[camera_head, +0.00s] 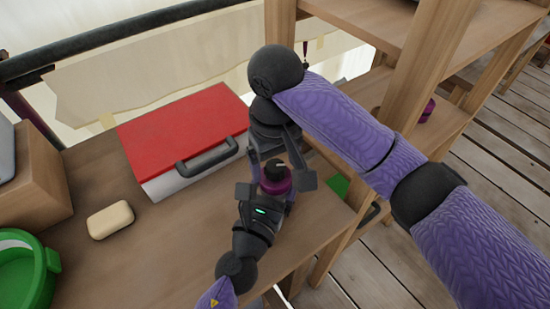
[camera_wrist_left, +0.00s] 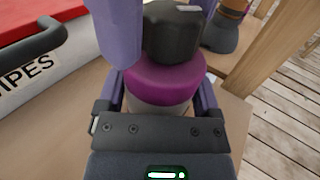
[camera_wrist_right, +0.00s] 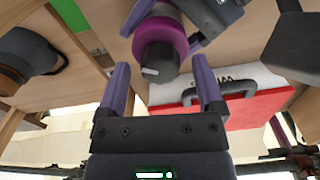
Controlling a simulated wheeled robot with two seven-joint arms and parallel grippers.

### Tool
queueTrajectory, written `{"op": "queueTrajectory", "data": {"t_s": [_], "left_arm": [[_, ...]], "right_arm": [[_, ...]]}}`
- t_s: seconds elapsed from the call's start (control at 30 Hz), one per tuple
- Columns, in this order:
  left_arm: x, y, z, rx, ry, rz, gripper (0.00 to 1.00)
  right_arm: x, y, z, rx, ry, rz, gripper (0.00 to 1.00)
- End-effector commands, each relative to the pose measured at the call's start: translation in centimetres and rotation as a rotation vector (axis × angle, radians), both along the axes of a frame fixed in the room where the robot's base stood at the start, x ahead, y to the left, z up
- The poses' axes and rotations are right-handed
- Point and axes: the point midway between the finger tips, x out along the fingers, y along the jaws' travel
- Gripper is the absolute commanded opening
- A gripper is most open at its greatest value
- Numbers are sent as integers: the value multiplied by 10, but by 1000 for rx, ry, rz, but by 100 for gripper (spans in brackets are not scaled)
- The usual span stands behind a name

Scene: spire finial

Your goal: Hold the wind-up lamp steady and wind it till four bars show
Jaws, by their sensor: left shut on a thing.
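The wind-up lamp (camera_head: 277,184) has a purple collar and a black knob with a pale mark on top. It stands near the front edge of the wooden table. In the left wrist view the purple collar (camera_wrist_left: 165,82) sits above a pale lower body. My left gripper (camera_head: 274,192) is shut on the lamp, one finger on each side. My right gripper (camera_head: 273,160) comes down from above. In the right wrist view its fingers stand apart on either side of the knob (camera_wrist_right: 158,62), with gaps between. No charge bars are visible.
A white case with a red lid (camera_head: 185,128) and dark handle lies behind the lamp. A pale soap bar (camera_head: 110,220), a green tub (camera_head: 25,270) and a wooden box (camera_head: 35,180) are at left. Shelf posts (camera_head: 420,75) rise close on the right, beside my right arm.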

Motion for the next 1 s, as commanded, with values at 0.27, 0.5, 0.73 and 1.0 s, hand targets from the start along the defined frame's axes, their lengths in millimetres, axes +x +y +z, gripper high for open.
{"op": "queueTrajectory", "data": {"t_s": [0.27, 0.5, 0.73, 1.0], "left_arm": [[0, 0, -1, 1, 2, 2, 13], [0, 1, -1, 1, 1, 2, 13], [0, 1, -1, 1, 1, 3, 13], [0, 1, -1, 1, 1, 3, 13]], "right_arm": [[1, 0, 11, 0, -4, 3, 86], [1, 0, 77, -2, -8, 1, 86], [0, 0, 116, -1, 0, 0, 86], [-1, 0, 120, 0, 1, 1, 86]]}}
